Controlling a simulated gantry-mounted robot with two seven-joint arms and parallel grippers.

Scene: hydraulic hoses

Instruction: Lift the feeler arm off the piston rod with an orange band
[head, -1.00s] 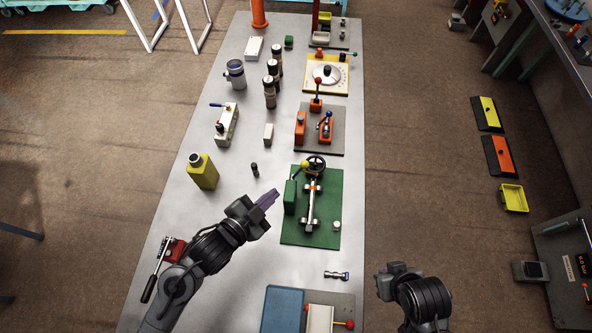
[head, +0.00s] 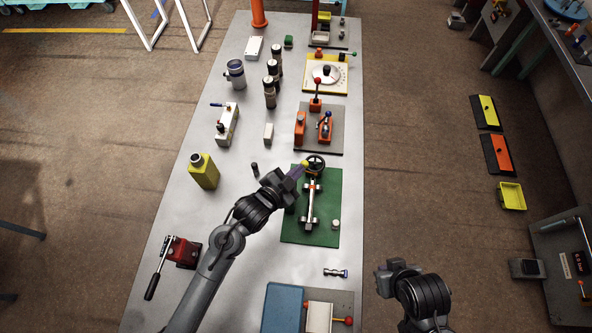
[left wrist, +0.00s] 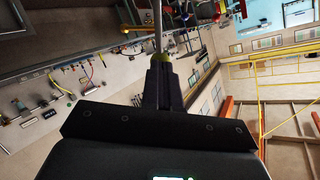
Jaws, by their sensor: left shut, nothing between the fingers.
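The piston rod (head: 311,208) lies along the green board (head: 327,208), with an orange band near its far part. A dark handwheel (head: 316,161) stands at its far end. The feeler arm's yellow knob (head: 305,164) shows beside the wheel; the rest of the arm is mostly hidden behind my left gripper (head: 298,172). That gripper is shut and empty, its fingertips at the knob; I cannot tell whether they touch. My right gripper (head: 382,269) hangs right of the table.
An orange-and-grey lever fixture (head: 325,128) stands beyond the green board. A yellow bottle (head: 203,171) and a small dark cylinder (head: 255,169) stand to the left. A red lever device (head: 183,252) is at the front left. The tabletop right of the board is clear.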

